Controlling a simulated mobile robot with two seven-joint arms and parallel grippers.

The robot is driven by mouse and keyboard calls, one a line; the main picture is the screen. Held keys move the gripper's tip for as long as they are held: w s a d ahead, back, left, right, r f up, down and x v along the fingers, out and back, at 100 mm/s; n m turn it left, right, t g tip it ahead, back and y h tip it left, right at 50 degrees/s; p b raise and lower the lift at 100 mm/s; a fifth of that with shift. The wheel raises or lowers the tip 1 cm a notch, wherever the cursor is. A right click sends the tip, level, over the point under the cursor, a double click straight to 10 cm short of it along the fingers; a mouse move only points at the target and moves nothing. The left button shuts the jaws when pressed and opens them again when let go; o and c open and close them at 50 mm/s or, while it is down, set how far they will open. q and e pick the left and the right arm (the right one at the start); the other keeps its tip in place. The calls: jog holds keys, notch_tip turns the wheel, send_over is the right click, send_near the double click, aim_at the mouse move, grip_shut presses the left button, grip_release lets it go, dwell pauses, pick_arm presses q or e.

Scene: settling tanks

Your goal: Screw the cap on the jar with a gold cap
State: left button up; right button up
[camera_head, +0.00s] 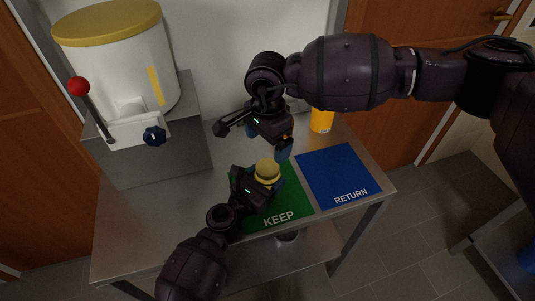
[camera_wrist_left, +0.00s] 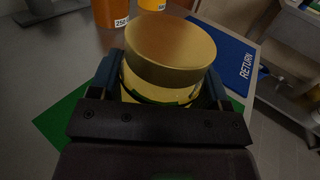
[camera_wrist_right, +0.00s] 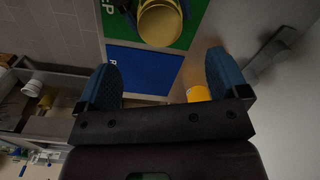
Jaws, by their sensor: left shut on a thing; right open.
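The jar with a gold cap (camera_head: 267,171) stands upright over the green KEEP mat (camera_head: 295,203). My left gripper (camera_head: 261,180) is shut on the jar's body from the near side. In the left wrist view, the wide gold cap (camera_wrist_left: 170,50) sits on top of the pale yellow jar (camera_wrist_left: 130,82) between the blue fingers; I cannot tell how tightly it is seated. My right gripper (camera_head: 266,141) is open and empty, above and just behind the jar. In the right wrist view, the cap (camera_wrist_right: 160,22) lies beyond its open fingers (camera_wrist_right: 163,68).
The blue RETURN mat (camera_head: 338,176) lies to the right of the green mat. An orange container (camera_head: 321,121) stands at the back right. A white tank with a yellow lid (camera_head: 115,50) and a red-knobbed lever (camera_head: 80,88) stands at the left. The metal table's left front is clear.

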jog(key=shift+r, duration=1.8)
pick_arm(q)
jog(key=o, duration=1.8)
jog(key=v, duration=1)
jog(key=shift+s+a+b, duration=0.3)
pick_arm(e)
jog(key=shift+f, duration=0.4)
